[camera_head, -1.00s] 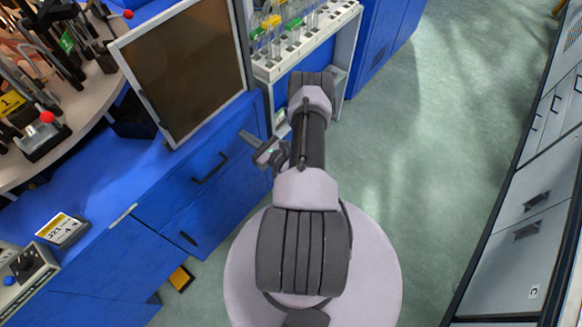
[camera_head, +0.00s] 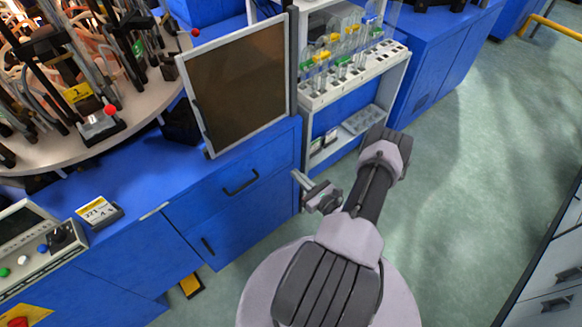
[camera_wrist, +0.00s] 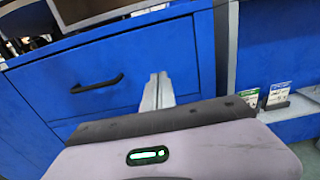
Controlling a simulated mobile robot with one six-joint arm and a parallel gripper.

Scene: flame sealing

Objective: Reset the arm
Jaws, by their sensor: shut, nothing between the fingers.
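My gripper (camera_head: 302,180) is in front of the blue drawer cabinet, below and right of the framed dark panel in the head view. It is small there, with its fingers together and pointing up and left. In the wrist view my gripper (camera_wrist: 158,90) shows as two pale fingers pressed together with nothing between them. The fingers stand before the blue cabinet front, to the right of a black drawer handle (camera_wrist: 97,84). My arm is folded over my round base, clear of the furniture as far as I can tell.
A white rack (camera_head: 350,80) holding several glass tubes stands right of the dark panel (camera_head: 240,83). A control box (camera_head: 40,245) sits at left. Green floor (camera_head: 455,190) is open at right.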

